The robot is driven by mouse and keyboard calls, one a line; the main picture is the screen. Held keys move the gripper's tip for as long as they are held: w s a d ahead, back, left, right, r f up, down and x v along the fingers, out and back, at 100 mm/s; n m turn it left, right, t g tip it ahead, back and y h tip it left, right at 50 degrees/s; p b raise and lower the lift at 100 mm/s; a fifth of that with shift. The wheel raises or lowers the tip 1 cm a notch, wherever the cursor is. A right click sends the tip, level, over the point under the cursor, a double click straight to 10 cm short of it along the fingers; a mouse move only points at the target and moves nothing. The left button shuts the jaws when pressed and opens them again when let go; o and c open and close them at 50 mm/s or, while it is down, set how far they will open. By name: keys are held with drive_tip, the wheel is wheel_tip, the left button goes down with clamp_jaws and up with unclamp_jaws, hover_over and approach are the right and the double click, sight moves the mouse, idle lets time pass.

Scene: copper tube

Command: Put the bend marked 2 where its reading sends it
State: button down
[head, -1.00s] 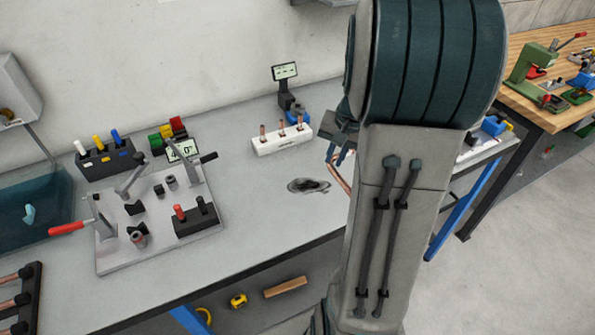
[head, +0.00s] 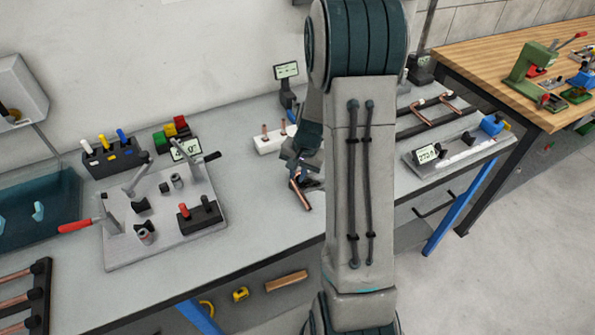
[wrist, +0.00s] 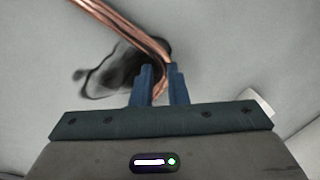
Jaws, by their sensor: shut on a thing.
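My gripper (wrist: 159,86) is shut on a copper bend (wrist: 120,25), whose tubing runs up and to the left from between the blue fingers in the wrist view. In the head view the bend (head: 302,198) hangs below my gripper (head: 297,176), over the bench top. No number marking is legible on it. A display on the fixture at the right (head: 426,154) shows a number that seems to begin with 27. Another display (head: 186,149) stands behind the bending plate (head: 165,240) and is partly legible. My arm hides part of the bench between them.
A white block with copper pieces (head: 268,144) stands at the back, partly hidden. A rack holding bent copper tubes (head: 435,108) lies at the right rear. The bench front middle is clear.

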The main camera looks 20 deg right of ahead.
drive_tip(key=shift+f, duration=0.15)
drive_tip(key=c, duration=1.4)
unclamp_jaws()
drive_tip(key=shift+c, duration=0.2)
